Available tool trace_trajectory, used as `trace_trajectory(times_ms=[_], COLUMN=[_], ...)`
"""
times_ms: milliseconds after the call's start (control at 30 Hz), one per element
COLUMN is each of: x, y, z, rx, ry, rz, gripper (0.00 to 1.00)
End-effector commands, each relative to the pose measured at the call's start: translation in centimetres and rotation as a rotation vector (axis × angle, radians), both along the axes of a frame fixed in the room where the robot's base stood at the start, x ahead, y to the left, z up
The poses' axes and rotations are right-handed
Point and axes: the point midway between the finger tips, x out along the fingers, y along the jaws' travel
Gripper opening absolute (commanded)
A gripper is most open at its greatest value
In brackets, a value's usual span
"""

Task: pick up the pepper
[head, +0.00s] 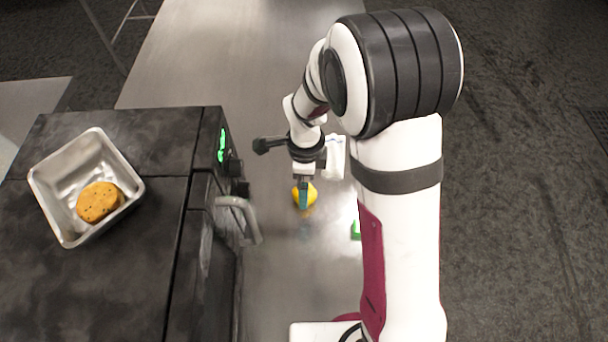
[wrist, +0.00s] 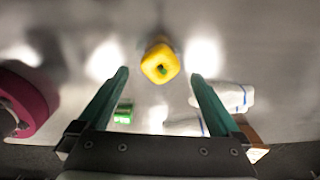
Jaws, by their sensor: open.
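A yellow pepper (head: 311,194) with a green stem lies on the metal table, partly hidden behind my gripper in the head view. In the wrist view the pepper (wrist: 160,63) shows just beyond the fingertips, roughly centred between them. My gripper (wrist: 158,75) is open, with its two green fingers apart and nothing between them. In the head view my gripper (head: 303,200) points down at the pepper; I cannot tell whether it touches it.
A black oven-like unit (head: 120,270) with a handle stands at left, bearing a metal tray (head: 70,230) with a brown round food item (head: 98,202). A white cloth-like item (head: 335,158) and a green item (head: 356,230) lie near the pepper. The table's far part (head: 230,60) is clear.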

Motion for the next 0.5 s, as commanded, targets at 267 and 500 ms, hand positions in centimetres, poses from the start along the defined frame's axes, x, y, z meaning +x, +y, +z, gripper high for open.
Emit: trace_trajectory(times_ms=[267, 500], x=[-0.1, 0.0], y=[0.2, 0.2], z=[-4.9, -5.7], rx=[-0.001, 0.001], ry=[0.003, 0.0], rz=[0.0, 0.001], gripper=[1.0, 1.0])
